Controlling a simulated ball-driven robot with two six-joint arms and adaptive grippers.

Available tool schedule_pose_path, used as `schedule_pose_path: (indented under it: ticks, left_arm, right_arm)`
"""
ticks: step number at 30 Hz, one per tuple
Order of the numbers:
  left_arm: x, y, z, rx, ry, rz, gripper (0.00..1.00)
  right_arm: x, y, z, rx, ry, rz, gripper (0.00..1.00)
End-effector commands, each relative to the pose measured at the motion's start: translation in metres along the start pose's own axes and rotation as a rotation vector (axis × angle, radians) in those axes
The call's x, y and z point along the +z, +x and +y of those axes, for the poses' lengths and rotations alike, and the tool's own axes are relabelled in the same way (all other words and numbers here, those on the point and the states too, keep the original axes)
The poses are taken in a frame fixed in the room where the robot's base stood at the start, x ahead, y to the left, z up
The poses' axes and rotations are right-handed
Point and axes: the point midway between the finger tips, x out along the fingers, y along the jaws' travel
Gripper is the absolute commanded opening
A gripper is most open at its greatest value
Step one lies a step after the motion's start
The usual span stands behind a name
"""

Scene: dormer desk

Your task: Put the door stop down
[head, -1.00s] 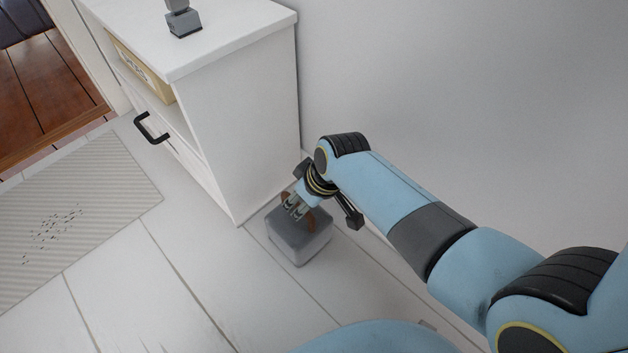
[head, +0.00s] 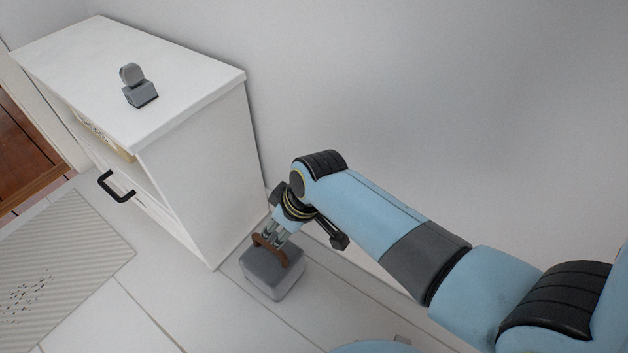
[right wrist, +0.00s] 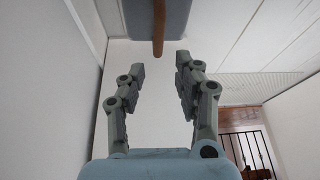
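The door stop (head: 272,275) is a grey rounded block with a brown strap handle (head: 270,250) on top. It looks upright on the pale floor, close to the front right corner of the white cabinet. My right gripper (head: 267,240) is just above it at the handle. In the right wrist view the gripper (right wrist: 160,66) has its fingers spread with nothing between the tips. The handle (right wrist: 159,28) lies just past the fingertips, and part of the grey block (right wrist: 135,14) shows at the top edge. My left gripper is not in view.
The white cabinet (head: 205,165) with a black handle (head: 116,187) stands at left, with a small grey object (head: 139,88) on top. A striped mat (head: 70,245) lies on the floor at left. A plain wall rises behind my right arm. The floor in front is clear.

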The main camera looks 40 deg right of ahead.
Motion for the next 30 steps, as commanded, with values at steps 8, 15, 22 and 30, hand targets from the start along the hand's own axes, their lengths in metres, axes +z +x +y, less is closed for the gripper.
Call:
schedule_pose_path:
  ticks: [8,15,22,30]
  left_arm:
    - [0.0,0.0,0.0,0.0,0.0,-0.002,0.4]
    - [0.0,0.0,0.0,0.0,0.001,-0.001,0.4]
    - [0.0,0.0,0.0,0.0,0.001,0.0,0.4]
    - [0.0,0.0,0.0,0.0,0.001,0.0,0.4]
  right_arm:
    - [0.029,-0.019,0.005,0.029,0.039,-0.012,0.33]
    - [0.116,-0.136,0.008,0.143,0.194,-0.032,0.33]
    - [0.142,-0.226,-0.005,0.189,0.281,-0.021,0.33]
    - [0.142,-0.238,-0.007,0.194,0.294,-0.016,0.33]
